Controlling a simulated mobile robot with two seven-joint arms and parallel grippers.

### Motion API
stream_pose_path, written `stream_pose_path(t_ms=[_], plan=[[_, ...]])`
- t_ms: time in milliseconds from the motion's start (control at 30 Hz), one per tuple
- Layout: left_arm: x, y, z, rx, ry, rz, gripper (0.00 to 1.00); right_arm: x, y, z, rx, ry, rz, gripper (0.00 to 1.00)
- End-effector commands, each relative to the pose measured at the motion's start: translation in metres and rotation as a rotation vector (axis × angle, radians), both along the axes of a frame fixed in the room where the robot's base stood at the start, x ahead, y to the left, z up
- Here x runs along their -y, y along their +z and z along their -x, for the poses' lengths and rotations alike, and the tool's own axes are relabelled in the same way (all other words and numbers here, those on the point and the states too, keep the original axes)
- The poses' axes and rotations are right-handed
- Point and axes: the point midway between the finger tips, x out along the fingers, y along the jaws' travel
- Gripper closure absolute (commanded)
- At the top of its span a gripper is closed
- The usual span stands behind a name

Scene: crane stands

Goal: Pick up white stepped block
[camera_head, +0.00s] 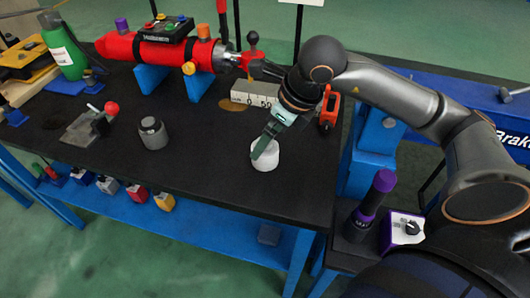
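A small white piece with a rounded side (265,158) stands on the black table top, near its front right part. I take it as the white stepped block; its top is largely hidden by my gripper. My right gripper (264,146), with green-grey fingers, reaches down from the upper right onto the top of this piece. The fingers overlap it in the picture, and I cannot tell whether they are closed on it. The piece appears to rest on the table. My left gripper is out of view.
A white marked block (241,93) lies behind my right gripper. An orange-red tool (327,110) stands right of it. A grey weight (153,133) is to the left. A red cylinder (150,51) on blue stands (151,79) fills the back. The table's front middle is clear.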

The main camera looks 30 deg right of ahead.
Motion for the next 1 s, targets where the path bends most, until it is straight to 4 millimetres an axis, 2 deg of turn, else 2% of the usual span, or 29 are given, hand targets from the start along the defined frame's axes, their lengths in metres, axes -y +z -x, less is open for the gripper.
stream_pose_path(t_ms=[100,233,333,567,1000], plan=[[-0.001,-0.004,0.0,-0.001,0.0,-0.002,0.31,0.001,-0.022,-0.003,-0.008,-0.001,0.0,0.0],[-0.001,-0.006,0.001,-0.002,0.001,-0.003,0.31,-0.001,-0.038,-0.009,-0.004,0.001,-0.002,0.0],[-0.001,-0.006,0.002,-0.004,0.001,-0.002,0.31,-0.002,-0.044,-0.012,-0.002,0.001,-0.001,0.0],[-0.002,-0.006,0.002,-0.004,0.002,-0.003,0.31,-0.002,-0.045,-0.012,-0.001,0.0,0.0,0.0],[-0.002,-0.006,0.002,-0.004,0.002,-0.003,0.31,-0.002,-0.044,-0.012,-0.001,0.0,0.0,0.48]])
